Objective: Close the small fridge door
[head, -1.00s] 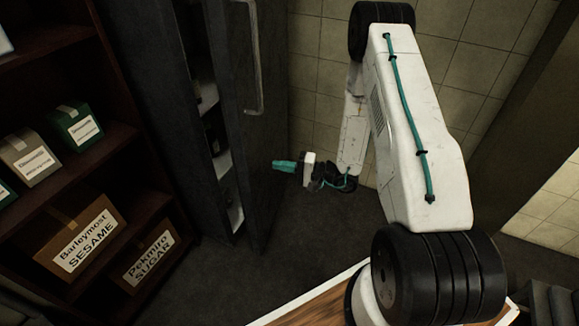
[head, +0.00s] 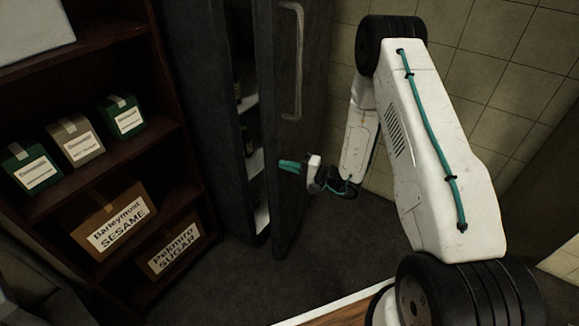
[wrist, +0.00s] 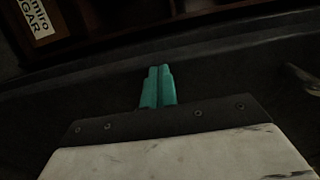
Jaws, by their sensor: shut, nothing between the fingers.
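The dark grey fridge (head: 200,110) stands left of centre in the head view. Its door (head: 301,150) is partly open, with a gap that shows shelves and bottles inside. A pale vertical handle (head: 297,62) is on the door's outer face. My gripper (head: 284,165) has teal fingers that are shut and empty, and they point left at the door's outer face, low down. I cannot tell whether the fingertips touch it. In the wrist view the shut fingers (wrist: 158,85) point at a dark surface, and the handle (wrist: 302,80) shows at the right edge.
A dark wooden shelf (head: 130,32) with small boxes and cartons labelled sesame (head: 113,222) and sugar (head: 172,250) stands left of the fridge. A tiled wall (head: 500,70) is behind my arm. The dark floor (head: 330,240) below the door is clear.

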